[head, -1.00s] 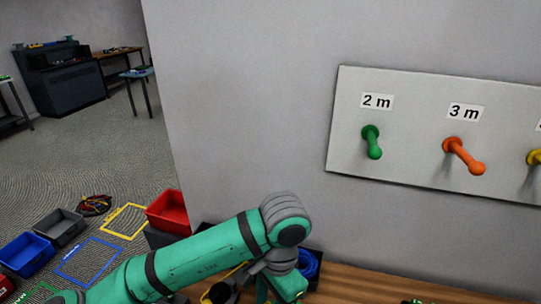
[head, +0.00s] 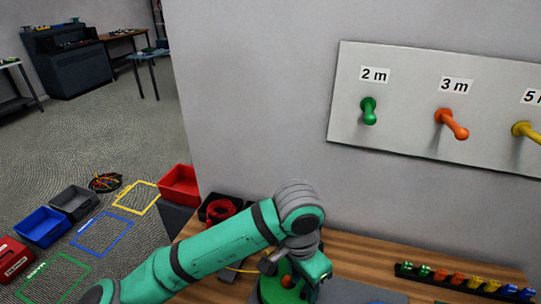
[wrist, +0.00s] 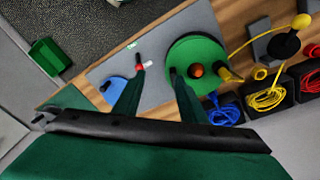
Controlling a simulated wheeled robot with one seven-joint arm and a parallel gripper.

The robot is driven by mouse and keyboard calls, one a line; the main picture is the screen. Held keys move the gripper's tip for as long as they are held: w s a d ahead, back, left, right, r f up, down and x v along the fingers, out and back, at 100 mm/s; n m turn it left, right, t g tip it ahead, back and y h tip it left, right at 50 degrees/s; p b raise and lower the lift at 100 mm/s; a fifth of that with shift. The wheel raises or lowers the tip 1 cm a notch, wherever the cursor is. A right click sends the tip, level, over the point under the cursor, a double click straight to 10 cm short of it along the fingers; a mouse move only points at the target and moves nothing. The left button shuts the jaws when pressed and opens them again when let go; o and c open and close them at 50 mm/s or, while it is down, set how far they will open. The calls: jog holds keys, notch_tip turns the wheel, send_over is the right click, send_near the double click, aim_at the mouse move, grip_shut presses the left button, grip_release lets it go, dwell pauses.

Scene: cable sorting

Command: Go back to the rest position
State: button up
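My green arm reaches over the wooden bench (head: 370,250) in the head view, and my gripper is low at its end, partly hidden there. A round green base (wrist: 197,58) with an orange knob (wrist: 196,71) lies just right of the fingers. It is partly hidden by the arm in the head view.
A wall board with a green peg (head: 369,112), an orange peg (head: 451,123) and a yellow peg (head: 525,130) hangs above the bench. A connector row (head: 465,282) stands at right. Black bins with blue (wrist: 223,111), yellow (wrist: 265,97) and red cables are nearby. Floor bins are at left.

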jog(key=w+d+r+n+t+h, duration=0.2)
jog(key=d+r+t+h, duration=0.1)
jog(key=d+h, duration=0.3)
jog(key=w+d+r+n+t+h, duration=0.2)
jog(key=d+t+h, duration=0.1)
jog(key=d, duration=0.5)
jog(key=w+d+r+n+t+h, duration=0.2)
jog(key=d+r+t+h, duration=0.1)
jog(key=d+h, duration=0.3)
jog(key=s+a+f+n+t+y, duration=0.45)
jog(key=a+f+y, duration=0.3)
jog(key=f, duration=0.25)
jog(key=s+a+f+n+t+y, duration=0.3)
jog(key=s+a+f+n+y, duration=0.25)
jog(key=a+f, duration=0.3)
jog(key=s+a+f+m+y, duration=0.1)
jog(key=s+a, duration=0.4)
jog(key=s, duration=0.5)
jog(key=s+a+f+m+y, duration=0.2)
jog(key=s+a, duration=0.4)
jog(key=s, duration=0.4)
jog(key=shift+s+a+f+m+g, duration=0.2)
jog(key=shift+s+f+m+g, duration=0.25)
jog(key=shift+f+m, duration=0.4)
